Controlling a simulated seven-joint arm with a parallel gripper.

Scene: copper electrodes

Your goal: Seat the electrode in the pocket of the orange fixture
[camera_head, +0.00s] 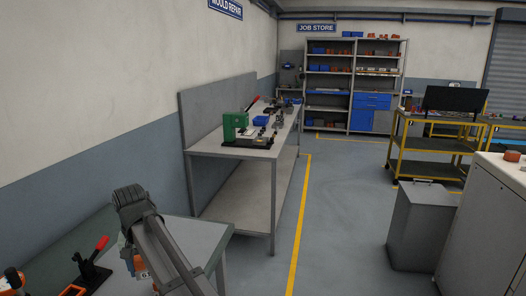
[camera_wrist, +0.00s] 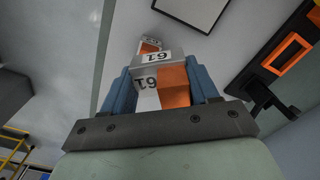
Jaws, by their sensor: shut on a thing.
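My gripper (camera_wrist: 166,84) shows in the wrist view with its two blue fingers shut on the electrode (camera_wrist: 174,93). The electrode is a block with a pale part, a copper-orange part and white labels reading 61. It is held above a pale surface. A black fixture with orange-edged rectangular openings (camera_wrist: 286,52) lies to the upper right in the wrist view, apart from the electrode. I see no electrode in it, though the picture edge cuts it off. In the head view my arm hides most of the gripper, and an orange piece with a white label (camera_head: 140,266) shows beside it.
A clamp with a red handle (camera_head: 97,252) stands on the near bench (camera_head: 205,236) in the head view. A small orange-and-white piece (camera_wrist: 149,45) lies beyond the electrode in the wrist view. A flat pale panel with a dark edge (camera_wrist: 195,9) lies above it.

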